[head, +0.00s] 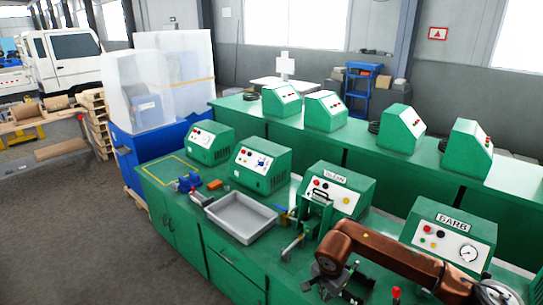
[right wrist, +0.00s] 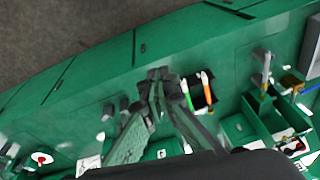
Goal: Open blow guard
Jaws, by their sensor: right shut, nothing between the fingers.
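A green fixture (head: 315,211) with an upright plate stands in front of the green machine marked CLEAN (head: 337,190). It appears to be the blow guard. A grey lever (head: 291,247) is at its near side. In the right wrist view the fixture (right wrist: 268,115) is at the right, partly cut off by the edge. My right gripper (head: 328,286) is low over the bench, to the right of the fixture and apart from it. Its fingers are together in the right wrist view (right wrist: 157,76), with nothing between them. My left gripper is not in view.
A grey tray (head: 243,217) lies left of the fixture. The BARB machine (head: 447,236) stands to the right, partly behind my brown right arm. A dark pad with orange- and white-handled tools (right wrist: 200,90) lies beside my fingers. More machines line the back bench (head: 240,106).

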